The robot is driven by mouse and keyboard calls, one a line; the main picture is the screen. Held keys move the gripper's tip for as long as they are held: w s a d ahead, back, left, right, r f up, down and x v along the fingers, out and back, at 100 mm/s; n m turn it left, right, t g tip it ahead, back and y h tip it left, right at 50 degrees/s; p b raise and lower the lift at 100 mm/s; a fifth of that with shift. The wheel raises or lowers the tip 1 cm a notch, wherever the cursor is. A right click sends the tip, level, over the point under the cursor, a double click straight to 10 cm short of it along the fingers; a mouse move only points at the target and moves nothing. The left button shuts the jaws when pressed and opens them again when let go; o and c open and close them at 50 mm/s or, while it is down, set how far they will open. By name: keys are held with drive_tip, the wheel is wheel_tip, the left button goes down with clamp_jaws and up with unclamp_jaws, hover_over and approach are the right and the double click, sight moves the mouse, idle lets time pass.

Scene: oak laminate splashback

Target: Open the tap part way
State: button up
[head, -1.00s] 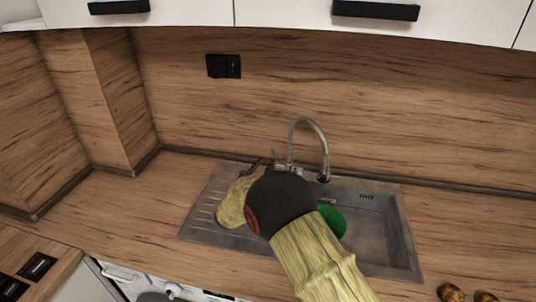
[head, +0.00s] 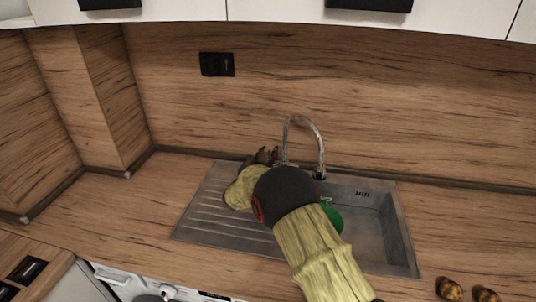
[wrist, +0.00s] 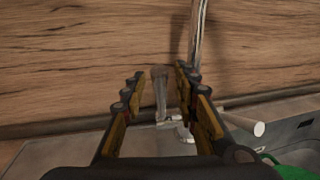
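The chrome tap (head: 318,145) stands at the back of the sink, its arched spout rising in front of the splashback. In the wrist view the spout (wrist: 197,35) runs up behind the right finger. A slim upright grey lever (wrist: 160,90) shows between my fingers, above the tap's base (wrist: 181,132). My gripper (head: 268,155) is just left of the tap in the head view. In the wrist view my gripper (wrist: 158,90) is open, with a finger on each side of the lever and gaps visible. My arm hides the tap's lower part in the head view.
The steel sink (head: 200,215) has a ribbed drainer on the left and a basin on the right. A green object (head: 332,216) is in the basin, partly behind my arm. The wooden splashback (head: 400,120) is close behind the tap. Brownish round items (head: 449,289) lie front right.

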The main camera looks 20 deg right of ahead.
drive_tip(key=shift+c, duration=1.2)
clamp_jaws()
